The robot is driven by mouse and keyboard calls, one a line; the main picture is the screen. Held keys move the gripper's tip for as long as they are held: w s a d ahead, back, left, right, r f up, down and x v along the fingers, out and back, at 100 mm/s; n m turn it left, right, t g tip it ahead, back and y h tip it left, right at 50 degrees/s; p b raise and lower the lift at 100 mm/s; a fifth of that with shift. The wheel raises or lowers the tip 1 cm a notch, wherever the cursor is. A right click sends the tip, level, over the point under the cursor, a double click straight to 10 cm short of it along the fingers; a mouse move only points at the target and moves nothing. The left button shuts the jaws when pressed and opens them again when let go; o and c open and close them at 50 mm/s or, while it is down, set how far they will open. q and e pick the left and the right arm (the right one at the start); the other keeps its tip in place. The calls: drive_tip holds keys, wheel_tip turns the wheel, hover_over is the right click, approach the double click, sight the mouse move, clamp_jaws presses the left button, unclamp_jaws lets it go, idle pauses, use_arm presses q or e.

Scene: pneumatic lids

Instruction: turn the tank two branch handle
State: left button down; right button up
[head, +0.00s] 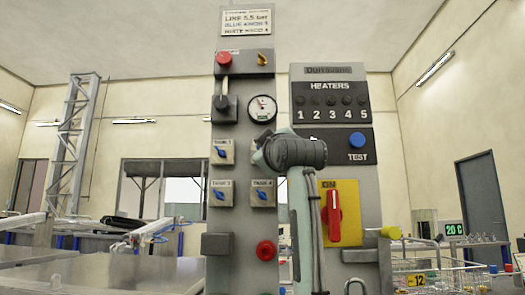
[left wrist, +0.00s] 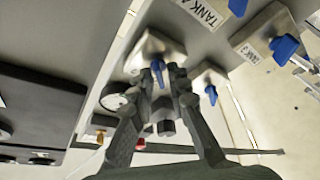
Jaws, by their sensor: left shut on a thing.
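The tank two branch handle (left wrist: 158,71) is a small blue lever on a pale square plate in the left wrist view. My left gripper (left wrist: 161,74) is shut on it, with one dark finger on each side. In the head view my arm's wrist hides this handle and the fingertips. The tank 1 handle (head: 221,152) is left of my wrist, and the tank 3 (head: 220,195) and tank 4 (head: 262,194) handles are in the row below. All three are blue and look slanted in the head view. My right gripper is not in view.
A pressure gauge (head: 262,109) sits just above my wrist. A red knob (head: 224,58) and a red button (head: 266,250) are on the same grey column. To the right, the heater panel (head: 331,100) carries a blue test button (head: 357,140) and a red switch (head: 333,214) close to my arm.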

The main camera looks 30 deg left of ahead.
use_arm(q)
drive_tip(key=c, duration=1.7)
unclamp_jaws()
drive_tip(key=v, duration=1.2)
drive_tip(key=shift+f, duration=0.1)
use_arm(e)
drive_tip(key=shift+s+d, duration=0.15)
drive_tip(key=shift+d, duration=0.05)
